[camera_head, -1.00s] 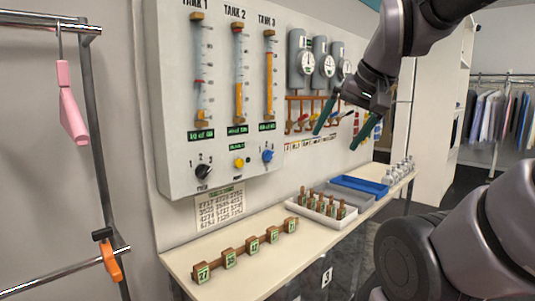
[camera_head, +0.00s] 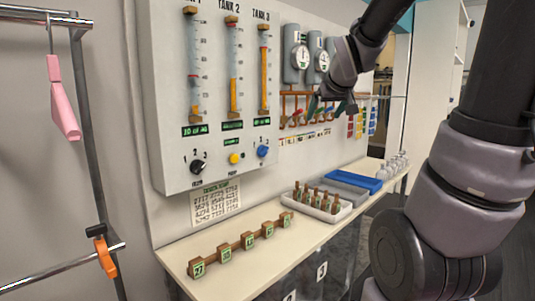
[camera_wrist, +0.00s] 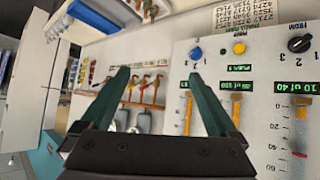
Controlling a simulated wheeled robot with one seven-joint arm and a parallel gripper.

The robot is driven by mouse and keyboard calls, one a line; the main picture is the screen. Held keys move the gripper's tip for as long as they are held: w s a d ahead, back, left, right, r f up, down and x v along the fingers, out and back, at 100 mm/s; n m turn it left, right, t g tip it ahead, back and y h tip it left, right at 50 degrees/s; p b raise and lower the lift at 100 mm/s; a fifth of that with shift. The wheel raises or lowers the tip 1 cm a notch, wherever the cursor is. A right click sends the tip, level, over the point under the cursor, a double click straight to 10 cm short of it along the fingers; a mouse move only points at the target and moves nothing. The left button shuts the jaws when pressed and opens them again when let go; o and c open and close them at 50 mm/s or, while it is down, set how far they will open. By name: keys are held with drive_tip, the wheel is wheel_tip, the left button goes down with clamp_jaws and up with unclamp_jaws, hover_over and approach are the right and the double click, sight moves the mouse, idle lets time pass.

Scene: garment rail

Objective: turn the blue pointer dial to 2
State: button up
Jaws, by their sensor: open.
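The blue pointer dial (camera_head: 262,151) is at the lower right of the white tank panel (camera_head: 160,120), under the tank 3 gauge. In the wrist view the blue dial (camera_wrist: 196,53) shows near the panel edge, with the numbers 1, 2 and 3 around it. I cannot read for sure which number it points to. My gripper (camera_head: 330,104) is in front of the gauges and valves to the right of the panel, apart from the dial. In the wrist view its two green fingers (camera_wrist: 157,75) are spread with nothing between them, and the dial lies just beyond the right finger.
A yellow button (camera_head: 235,158) and a black dial (camera_head: 197,166) sit left of the blue dial. Below, a shelf (camera_head: 255,262) holds numbered blocks (camera_head: 226,255), a white tray of bottles (camera_head: 345,210) and a blue tray (camera_head: 360,180). Coloured valve handles (camera_wrist: 145,85) are close to my fingers.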

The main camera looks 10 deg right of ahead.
drive_tip(key=w+d+f+n+t, duration=0.1)
drive_tip(key=w+f+n+t, duration=0.15)
drive_tip(key=w, duration=0.75)
drive_tip(key=n+t+y, duration=0.2)
drive_tip(key=n+y, duration=0.4)
drive_tip(key=n, duration=0.2)
approach(266, 151)
drive_tip(key=d+r, duration=0.5)
drive_tip(key=d, duration=0.2)
drive_tip(key=a+f+n+y, duration=0.3)
drive_tip(key=f+n+y, duration=0.2)
drive_tip(key=f, duration=0.2)
drive_tip(key=x, duration=1)
drive_tip(key=shift+w+a, duration=0.15)
drive_tip(key=shift+a, duration=0.3)
drive_tip(key=shift+c, duration=0.3)
drive_tip(key=c, duration=1.3)
